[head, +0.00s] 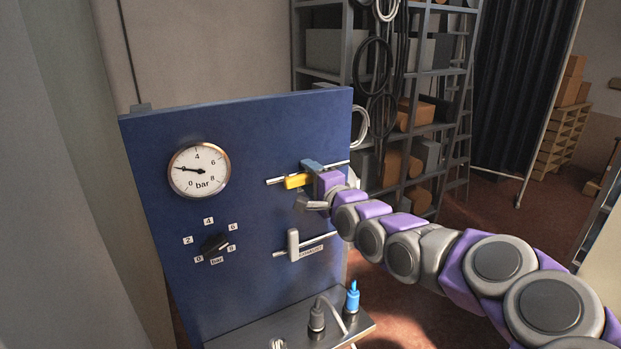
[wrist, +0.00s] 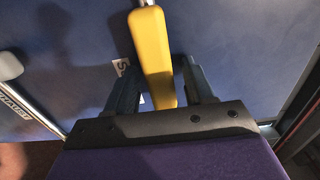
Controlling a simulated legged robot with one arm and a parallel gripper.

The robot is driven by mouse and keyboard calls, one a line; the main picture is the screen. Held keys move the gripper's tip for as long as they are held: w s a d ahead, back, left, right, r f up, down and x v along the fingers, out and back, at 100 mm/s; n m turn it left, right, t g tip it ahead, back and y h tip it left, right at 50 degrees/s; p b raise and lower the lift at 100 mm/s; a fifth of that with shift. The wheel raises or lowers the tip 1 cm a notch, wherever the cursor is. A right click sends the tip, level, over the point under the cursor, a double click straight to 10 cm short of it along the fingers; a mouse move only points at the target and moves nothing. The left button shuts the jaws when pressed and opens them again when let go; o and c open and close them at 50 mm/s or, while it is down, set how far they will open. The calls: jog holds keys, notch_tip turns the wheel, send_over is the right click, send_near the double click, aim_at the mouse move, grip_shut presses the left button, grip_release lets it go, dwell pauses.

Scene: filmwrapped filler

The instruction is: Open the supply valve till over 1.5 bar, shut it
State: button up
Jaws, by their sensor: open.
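The yellow valve handle (head: 297,181) sits on the upper pipe of the blue panel and lies roughly along that pipe. In the wrist view the handle (wrist: 155,55) runs down between my gripper's two fingers. My gripper (wrist: 155,85) is open, with a finger on each side of the handle; contact is not clear. In the head view my gripper (head: 308,178) is at the handle, partly hidden by my arm. The pressure gauge (head: 199,170) has its needle pointing left, near 2 bar. The supply label is mostly hidden behind my gripper.
The exhaust valve's pale lever (head: 293,243) stands across the lower pipe. A black dial (head: 215,243) marked in bar is below the gauge. A shelf (head: 340,347) with blue and grey connectors juts from the panel's foot. A storage rack (head: 440,72) stands behind.

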jog(key=shift+a+f, duration=0.1)
grip_shut()
dwell(0.4)
